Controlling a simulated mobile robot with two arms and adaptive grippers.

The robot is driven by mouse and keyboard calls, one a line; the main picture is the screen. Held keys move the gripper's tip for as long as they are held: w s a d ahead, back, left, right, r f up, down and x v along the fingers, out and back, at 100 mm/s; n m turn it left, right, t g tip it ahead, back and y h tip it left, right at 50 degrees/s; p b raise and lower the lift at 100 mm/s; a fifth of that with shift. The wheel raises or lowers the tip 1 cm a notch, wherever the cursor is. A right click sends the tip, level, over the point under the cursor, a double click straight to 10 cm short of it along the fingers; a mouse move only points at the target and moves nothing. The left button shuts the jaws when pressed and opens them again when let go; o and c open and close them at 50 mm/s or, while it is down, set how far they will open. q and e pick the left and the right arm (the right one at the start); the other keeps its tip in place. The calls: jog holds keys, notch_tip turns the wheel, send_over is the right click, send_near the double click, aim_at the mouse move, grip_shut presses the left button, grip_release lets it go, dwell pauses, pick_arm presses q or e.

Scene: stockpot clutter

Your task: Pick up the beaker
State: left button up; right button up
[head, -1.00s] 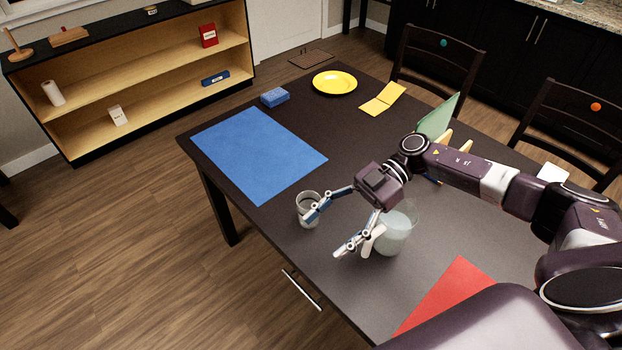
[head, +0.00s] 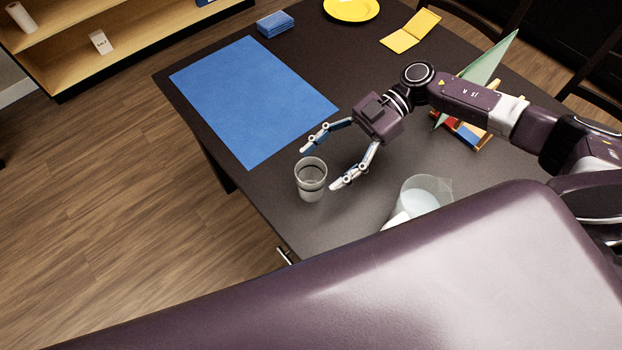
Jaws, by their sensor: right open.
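The beaker, a clear grey glass cup (head: 311,187), stands upright near the table's left front edge in the head view. My right gripper (head: 321,167) is open and empty. One fingertip is just behind the beaker's rim and the other is at its right side; I cannot tell if either touches it. My left gripper is not in view.
A clear jug (head: 428,190) with pale contents stands to the right, partly hidden by my own body. A blue mat (head: 250,100) lies behind the beaker. A green triangular piece (head: 487,68) and a wooden rack (head: 468,135) stand beyond my arm.

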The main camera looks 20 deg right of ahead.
aim_at(311, 174)
jog(key=shift+x, duration=1.85)
jog(key=shift+w, duration=0.15)
jog(key=c, duration=1.3)
